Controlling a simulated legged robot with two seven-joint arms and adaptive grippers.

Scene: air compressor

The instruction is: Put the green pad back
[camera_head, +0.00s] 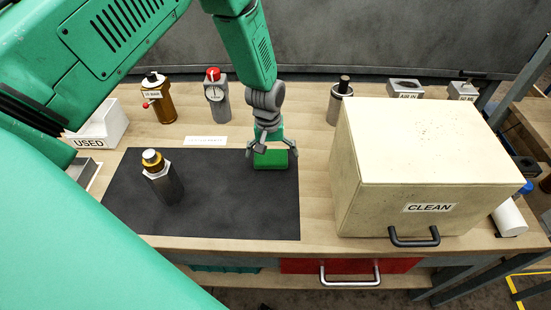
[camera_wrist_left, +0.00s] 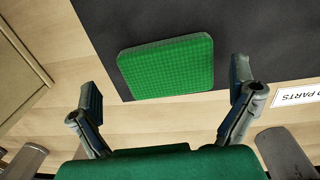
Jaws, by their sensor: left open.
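The green pad (camera_head: 271,160) lies on the black mat (camera_head: 240,210), near the mat's back right corner. It also shows in the left wrist view (camera_wrist_left: 168,67) as a flat, rounded square with a fine grid texture. My left gripper (camera_head: 271,152) is over the pad from behind, fingers spread. In the left wrist view the fingers (camera_wrist_left: 168,95) are wide apart, one on each side of the pad, with nothing between them touching it. Whether the fingertips are level with the pad cannot be told. My right gripper is not in view.
A metal cylinder with a brass top (camera_head: 163,180) stands on the mat's left. A cream box labelled CLEAN (camera_head: 385,190) stands to the right. A white bin labelled USED (camera_head: 103,128) is at the left. Several fittings line the back. The mat's front is clear.

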